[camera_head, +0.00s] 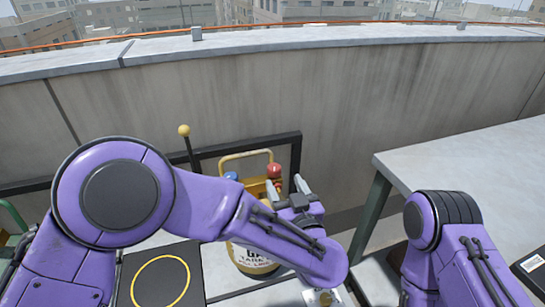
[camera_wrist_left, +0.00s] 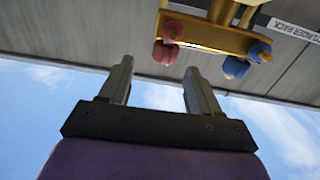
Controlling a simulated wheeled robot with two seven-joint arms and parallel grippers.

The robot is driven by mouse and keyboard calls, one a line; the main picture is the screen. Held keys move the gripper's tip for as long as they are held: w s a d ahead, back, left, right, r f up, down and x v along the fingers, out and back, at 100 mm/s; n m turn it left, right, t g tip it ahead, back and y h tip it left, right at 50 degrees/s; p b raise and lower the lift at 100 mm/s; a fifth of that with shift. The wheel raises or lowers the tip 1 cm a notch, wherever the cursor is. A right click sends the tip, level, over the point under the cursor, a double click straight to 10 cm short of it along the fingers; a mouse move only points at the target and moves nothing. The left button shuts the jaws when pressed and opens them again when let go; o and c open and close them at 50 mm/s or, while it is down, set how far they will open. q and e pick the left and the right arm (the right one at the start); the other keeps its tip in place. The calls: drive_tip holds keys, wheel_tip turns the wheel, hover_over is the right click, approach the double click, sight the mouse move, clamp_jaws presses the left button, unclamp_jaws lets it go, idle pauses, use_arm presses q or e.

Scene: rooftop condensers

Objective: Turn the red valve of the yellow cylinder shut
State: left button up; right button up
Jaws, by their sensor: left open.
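The yellow cylinder (camera_head: 252,262), with a white lettered label, stands by the wall behind my left arm, which hides much of it. Its red valve (camera_head: 274,170) shows at the top right and a blue knob (camera_head: 230,176) at the top left. My left gripper (camera_head: 289,184) is open and empty, just right of and slightly below the red valve in the head view. In the left wrist view the red valve parts (camera_wrist_left: 167,45) lie beyond the open fingers (camera_wrist_left: 158,68), apart from them, with blue parts (camera_wrist_left: 247,59) to the right. My right gripper is out of view.
A dark rack frame (camera_head: 296,150) stands around the cylinder. A yellow-ball lever (camera_head: 184,131) rises to its left. A grey table (camera_head: 470,165) stands at right. A black pad with a yellow ring (camera_head: 160,282) lies at lower left. A concrete parapet (camera_head: 330,85) closes the back.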

sight(272, 164)
use_arm(q)
drive_tip(key=x, duration=0.5)
drive_tip(key=a+x, duration=0.1)
drive_tip(key=x, duration=0.2)
drive_tip(key=shift+w+r, duration=0.15)
drive_tip(key=shift+w, duration=0.3)
drive_tip(key=shift+p, duration=0.3)
drive_tip(key=c, duration=1)
